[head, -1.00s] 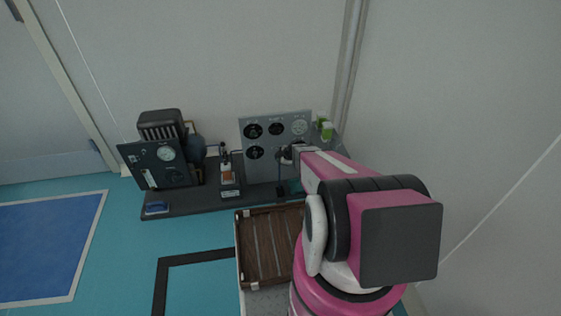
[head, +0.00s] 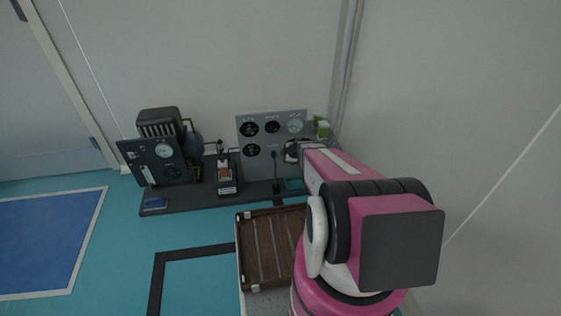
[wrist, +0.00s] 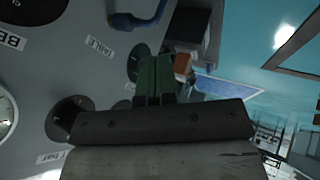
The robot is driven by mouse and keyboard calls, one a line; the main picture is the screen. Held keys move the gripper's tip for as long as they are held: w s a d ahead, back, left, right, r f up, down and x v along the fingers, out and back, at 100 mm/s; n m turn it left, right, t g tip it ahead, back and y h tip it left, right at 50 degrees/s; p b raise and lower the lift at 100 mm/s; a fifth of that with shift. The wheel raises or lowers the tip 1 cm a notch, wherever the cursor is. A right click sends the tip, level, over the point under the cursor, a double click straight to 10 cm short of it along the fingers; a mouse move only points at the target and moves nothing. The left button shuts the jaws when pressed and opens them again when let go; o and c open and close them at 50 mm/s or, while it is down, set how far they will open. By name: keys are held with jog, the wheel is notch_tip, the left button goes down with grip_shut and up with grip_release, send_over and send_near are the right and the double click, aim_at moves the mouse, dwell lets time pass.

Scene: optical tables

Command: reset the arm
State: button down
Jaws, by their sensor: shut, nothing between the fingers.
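My pink and white arm (head: 345,215) reaches from the lower right towards the grey gauge panel (head: 262,125) at the back of the bench. Its dark end sits in front of the panel's lower right part, and the fingers are too small to make out there. In the wrist view my gripper (wrist: 155,65) shows as two green fingers, closed together with nothing between them. They are close to the panel face (wrist: 95,65), which has black round dials and printed labels. I cannot tell whether they touch it.
A dark bench (head: 190,196) carries a smaller gauge box (head: 152,163), a stand with an orange part (head: 225,175) and a blue item (head: 154,204). A brown slatted tray (head: 265,250) lies beside my arm. Blue floor is open at left. A blue curved piece (wrist: 138,20) is near the fingers.

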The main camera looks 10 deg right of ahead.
jog(key=s+a+r+m+g+h, duration=0.1)
jog(key=s+r+m+g+h, duration=0.3)
jog(key=s+r+m, duration=1.2)
jog(key=s+r+g, duration=0.1)
jog(key=s+r, duration=0.4)
jog(key=r, duration=0.1)
jog(key=shift+a+m+g+h, duration=0.25)
jog(key=shift+m+g+h, duration=0.05)
jog(key=shift+m+g, duration=0.1)
